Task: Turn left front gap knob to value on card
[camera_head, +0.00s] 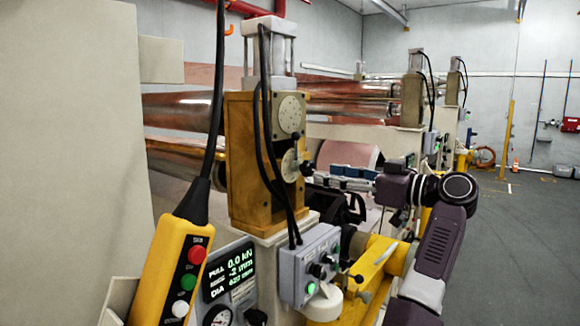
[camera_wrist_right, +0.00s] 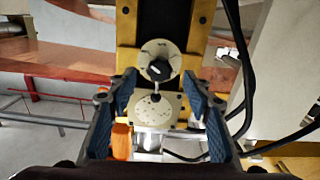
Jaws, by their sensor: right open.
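The knob (camera_head: 306,168) is dark, on a round pale dial (camera_head: 290,165) on the front of a yellow-brown housing (camera_head: 240,150). In the right wrist view the black knob (camera_wrist_right: 159,69) shows on its dial, framed between my fingers. A round cream plate (camera_wrist_right: 157,110) with small dark marks is beside the dial there; the plate also shows above the dial in the head view (camera_head: 291,114). The marks are too small to read. My right gripper (camera_head: 314,176) is open, its fingertips close to the knob; contact cannot be told. My left gripper is not in view. No separate card is recognisable.
Black cables (camera_head: 272,140) hang down the housing's front. A grey control box (camera_head: 310,265) and a readout panel (camera_head: 229,270) sit below. A yellow button pendant (camera_head: 172,270) hangs at front left. Copper rollers (camera_head: 180,110) lie behind.

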